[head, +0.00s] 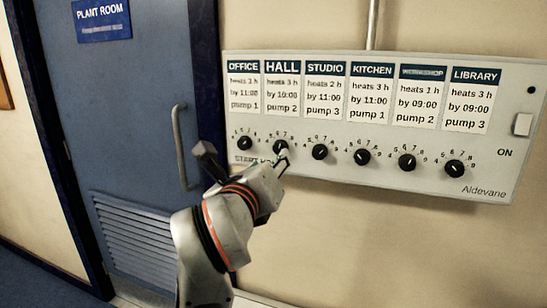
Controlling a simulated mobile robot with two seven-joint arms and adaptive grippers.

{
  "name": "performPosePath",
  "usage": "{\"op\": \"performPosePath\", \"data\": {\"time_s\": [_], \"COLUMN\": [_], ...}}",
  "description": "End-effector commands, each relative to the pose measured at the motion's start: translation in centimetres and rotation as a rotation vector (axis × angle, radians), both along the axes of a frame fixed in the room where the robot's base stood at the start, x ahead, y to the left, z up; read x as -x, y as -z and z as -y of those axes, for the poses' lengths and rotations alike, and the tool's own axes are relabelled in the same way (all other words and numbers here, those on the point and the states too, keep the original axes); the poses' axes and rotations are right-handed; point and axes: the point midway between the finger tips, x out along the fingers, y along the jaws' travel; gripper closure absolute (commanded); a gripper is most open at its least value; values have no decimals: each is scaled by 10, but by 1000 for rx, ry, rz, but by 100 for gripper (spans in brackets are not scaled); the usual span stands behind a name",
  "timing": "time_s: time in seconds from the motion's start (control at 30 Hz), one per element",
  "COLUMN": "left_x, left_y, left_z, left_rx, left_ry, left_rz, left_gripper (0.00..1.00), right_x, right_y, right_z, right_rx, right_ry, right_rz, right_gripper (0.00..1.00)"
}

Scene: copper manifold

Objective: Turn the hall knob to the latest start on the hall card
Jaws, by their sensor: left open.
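The hall card (282,88) is second from the left on the white panel; it appears to read "heats 3 h, by 10:00, pump 2". The hall knob (280,146) is a black dial below it, with small numbers around its top. The knob's pointer direction is too small to read. My left gripper (283,160) is open, with its fingers at the lower edge of the hall knob in the picture. I cannot tell whether they touch it. The fingers cover part of the panel below the knob. My right gripper is not in view.
The office knob (244,143) is close on the left and the studio knob (320,152) on the right. More cards and knobs continue rightward to a white switch (523,125) by "ON". A blue door (120,130) with a handle (180,145) stands left.

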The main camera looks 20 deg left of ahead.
Motion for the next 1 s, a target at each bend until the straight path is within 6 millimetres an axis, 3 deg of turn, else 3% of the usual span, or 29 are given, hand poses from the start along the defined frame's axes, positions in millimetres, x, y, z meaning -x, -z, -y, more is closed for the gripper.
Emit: {"op": "performPosePath", "data": {"time_s": [0.23,0.77,0.87,1.0], "left_x": [23,24,20,23], "left_y": [-2,0,9,32], "left_z": [2,-2,-24,-91], "left_rx": [0,-10,-66,-315], "left_ry": [0,-15,-99,-364], "left_rz": [0,-1,2,7], "left_gripper": [60,60,60,60], "right_x": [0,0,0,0], "right_y": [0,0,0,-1], "right_z": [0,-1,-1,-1], "right_rx": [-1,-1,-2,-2], "right_ry": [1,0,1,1], "right_rz": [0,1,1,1], "right_gripper": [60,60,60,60]}}
